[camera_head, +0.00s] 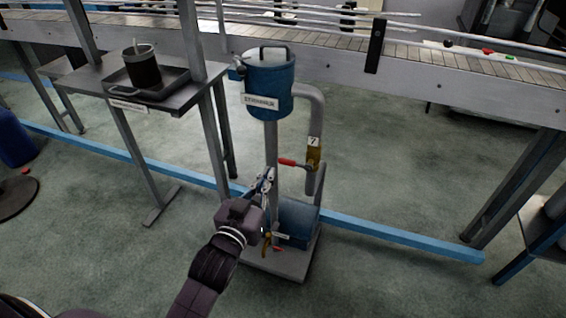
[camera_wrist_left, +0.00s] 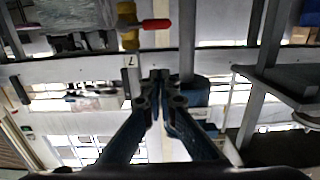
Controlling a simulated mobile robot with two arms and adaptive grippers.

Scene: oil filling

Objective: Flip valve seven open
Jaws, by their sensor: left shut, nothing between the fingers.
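Valve seven is a brass valve body (camera_head: 313,158) on the grey side pipe of the blue filling stand, with a "7" tag (camera_head: 314,141) above it. Its red handle (camera_head: 288,162) sticks out sideways to the left. My left gripper (camera_head: 268,174) is shut and empty, just left of and slightly below the handle in the head view. In the left wrist view, which looks upside down, the brass body (camera_wrist_left: 128,24) and red handle (camera_wrist_left: 155,24) are at the top, apart from my shut fingertips (camera_wrist_left: 155,76). My right gripper is not in view.
A side table (camera_head: 100,85) with a dark pot (camera_head: 142,68) is at left. A conveyor (camera_head: 430,82) runs behind.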

